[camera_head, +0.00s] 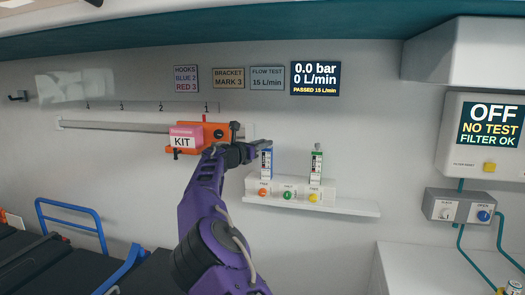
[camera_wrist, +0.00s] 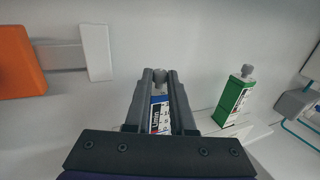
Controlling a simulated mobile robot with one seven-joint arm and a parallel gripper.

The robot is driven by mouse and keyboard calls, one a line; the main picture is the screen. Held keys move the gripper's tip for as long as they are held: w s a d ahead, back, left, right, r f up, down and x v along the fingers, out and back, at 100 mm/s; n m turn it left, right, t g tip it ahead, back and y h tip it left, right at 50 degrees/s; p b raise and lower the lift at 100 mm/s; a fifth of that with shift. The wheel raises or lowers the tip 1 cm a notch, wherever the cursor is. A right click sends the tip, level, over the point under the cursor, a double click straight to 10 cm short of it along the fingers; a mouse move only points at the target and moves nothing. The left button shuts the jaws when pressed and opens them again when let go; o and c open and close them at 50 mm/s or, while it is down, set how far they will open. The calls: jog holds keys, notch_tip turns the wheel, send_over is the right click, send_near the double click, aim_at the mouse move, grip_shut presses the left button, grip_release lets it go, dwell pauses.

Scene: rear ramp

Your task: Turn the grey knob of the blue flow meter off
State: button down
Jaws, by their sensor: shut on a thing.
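The blue flow meter (camera_head: 267,165) stands at the left end of a white wall shelf. In the wrist view its blue body (camera_wrist: 159,116) shows between my fingers, with a printed scale on it. Its grey knob (camera_wrist: 160,76) is on top, between my fingertips. My gripper (camera_head: 264,144) reaches in from the left at the top of the meter. In the wrist view my gripper (camera_wrist: 160,74) is shut on the knob. In the head view the gripper hides the knob.
A green flow meter (camera_head: 316,166) stands to the right on the same shelf (camera_head: 340,207). Orange, green and yellow outlets sit below. A screen (camera_head: 316,78) reads 0.0 bar, 0 L/min, passed 15 L/min. An orange bracket with a pink KIT box (camera_head: 186,138) is at left.

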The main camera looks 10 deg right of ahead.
jog(key=shift+d+r+n+y+b, duration=0.15)
jog(key=shift+d+n+y, duration=0.4)
jog(key=shift+n+y, duration=2.8)
jog(key=shift+d+f+n+y+b, duration=0.1)
jog(key=shift+d+n+y+b, duration=0.35)
jog(key=shift+n+y, duration=2.85)
jog(key=shift+d+r+n+y+b, duration=0.1)
jog(key=shift+d+n+y, duration=1)
jog(key=shift+y, duration=4.05)
jog(key=shift+a+n+y+p, duration=0.3)
jog(key=shift+a+n, duration=0.15)
jog(key=shift+n, duration=0.3)
jog(key=c, duration=0.8)
grip_release()
jog(key=shift+o, duration=0.2)
